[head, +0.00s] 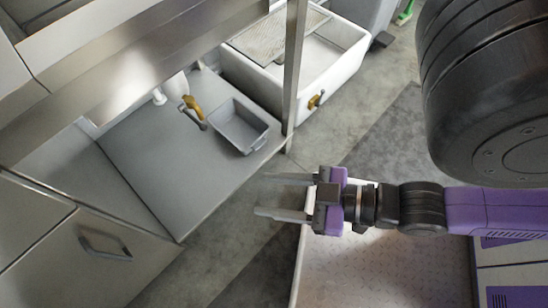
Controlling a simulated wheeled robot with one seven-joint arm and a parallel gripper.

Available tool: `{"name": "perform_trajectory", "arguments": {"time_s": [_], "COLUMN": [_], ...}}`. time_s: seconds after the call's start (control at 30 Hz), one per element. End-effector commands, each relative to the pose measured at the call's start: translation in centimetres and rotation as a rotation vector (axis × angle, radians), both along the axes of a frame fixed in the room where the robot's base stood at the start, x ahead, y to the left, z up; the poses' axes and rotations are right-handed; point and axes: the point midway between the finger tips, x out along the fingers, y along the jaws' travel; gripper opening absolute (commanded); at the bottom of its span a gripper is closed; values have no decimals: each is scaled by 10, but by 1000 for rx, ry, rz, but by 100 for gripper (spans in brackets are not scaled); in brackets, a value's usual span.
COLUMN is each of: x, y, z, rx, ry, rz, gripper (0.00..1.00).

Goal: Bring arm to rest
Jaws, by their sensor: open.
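My gripper (268,196) is in the middle of the head view, at the end of my purple and black arm. Its two grey fingers point left and are spread apart. Nothing is between them. The arm stretches in from the right edge, above a pale tray-like surface with a dotted floor (370,265). The fingertips are over the grey floor, apart from the grey shelf to the left.
A grey shelf (150,165) on the left holds a grey tray (238,126) and a brass-coloured handled item (192,104). A metal post (293,70) rises at its corner. A white basin (335,60) stands behind. A drawer cabinet (70,255) is at lower left.

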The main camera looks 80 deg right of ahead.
Motion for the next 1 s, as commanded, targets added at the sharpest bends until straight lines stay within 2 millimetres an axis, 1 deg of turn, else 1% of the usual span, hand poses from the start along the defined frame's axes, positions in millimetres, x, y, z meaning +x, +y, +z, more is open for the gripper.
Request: {"name": "perform_trajectory", "arguments": {"time_s": [0.2, 0.27, 0.37, 0.47, 0.57, 0.7, 1.0], "x": [0, 0, 0, 0, 0, 0, 0], "y": [0, 0, 0, 0, 0, 0, 0], "z": [2, 6, 20, 41, 69, 109, 193], "rx": [2, 2, 2, 2, 2, 3, 3], "ry": [1, 1, 2, 2, 2, 2, 2], "rz": [-1, -3, -3, -3, -3, -3, -3], "gripper": [49, 49, 49, 49, 49, 49, 49]}}
